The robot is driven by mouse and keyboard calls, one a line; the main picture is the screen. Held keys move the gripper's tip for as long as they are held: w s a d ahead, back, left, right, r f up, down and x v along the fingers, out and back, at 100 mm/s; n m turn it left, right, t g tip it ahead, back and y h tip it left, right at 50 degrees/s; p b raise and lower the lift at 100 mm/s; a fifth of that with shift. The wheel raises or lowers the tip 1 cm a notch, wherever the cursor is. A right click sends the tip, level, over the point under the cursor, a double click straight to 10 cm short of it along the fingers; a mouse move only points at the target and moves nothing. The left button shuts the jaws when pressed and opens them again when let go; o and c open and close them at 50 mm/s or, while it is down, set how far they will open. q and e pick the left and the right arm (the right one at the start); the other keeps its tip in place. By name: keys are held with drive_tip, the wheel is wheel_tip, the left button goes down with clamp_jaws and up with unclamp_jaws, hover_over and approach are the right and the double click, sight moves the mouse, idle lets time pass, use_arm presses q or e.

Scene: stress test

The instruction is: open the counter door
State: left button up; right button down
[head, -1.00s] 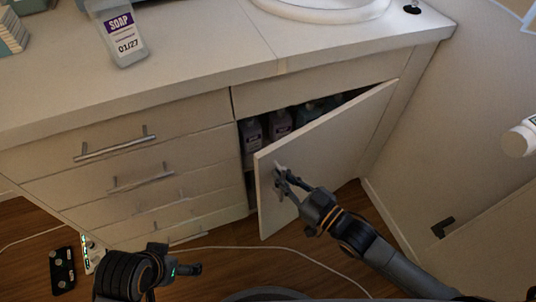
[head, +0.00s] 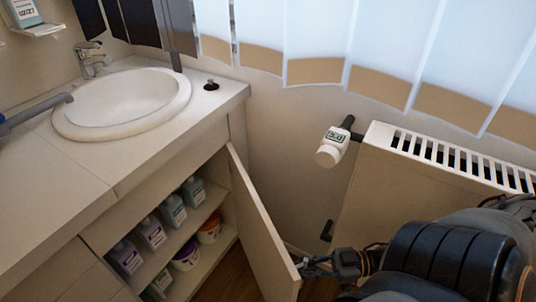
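The counter door (head: 262,232) stands wide open, swung out to the right of the cabinet and seen nearly edge-on. Its hinge side is at the cabinet's right end. My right gripper (head: 308,265) is at the outer face of the door, close to its free edge, where the handle is. The fingers are small and dark, and the handle is not clearly visible, so I cannot tell how far they are closed. My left gripper is not in view.
Bottles (head: 151,232) and tubs (head: 208,231) stand on shelves inside the open cabinet. A sink (head: 125,103) is set in the countertop. A radiator (head: 385,190) with a white valve (head: 331,147) stands right of the door. A grey-blue rod (head: 35,112) reaches in from the left.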

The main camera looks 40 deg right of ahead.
drive_tip(key=shift+s+d+f, duration=0.1)
drive_tip(key=shift+s+d, duration=0.1)
drive_tip(key=shift+d, duration=0.55)
drive_tip(key=shift+s+d+r, duration=0.1)
drive_tip(key=shift+s+d, duration=0.15)
drive_tip(key=shift+d, duration=0.5)
drive_tip(key=shift+s+d+f, duration=0.1)
drive_tip(key=shift+s+d, duration=0.1)
drive_tip(key=shift+d, duration=0.55)
drive_tip(key=c, duration=1.4)
unclamp_jaws()
drive_tip(key=shift+s, duration=0.1)
drive_tip(key=shift+c, duration=0.2)
drive_tip(key=shift+d, duration=0.1)
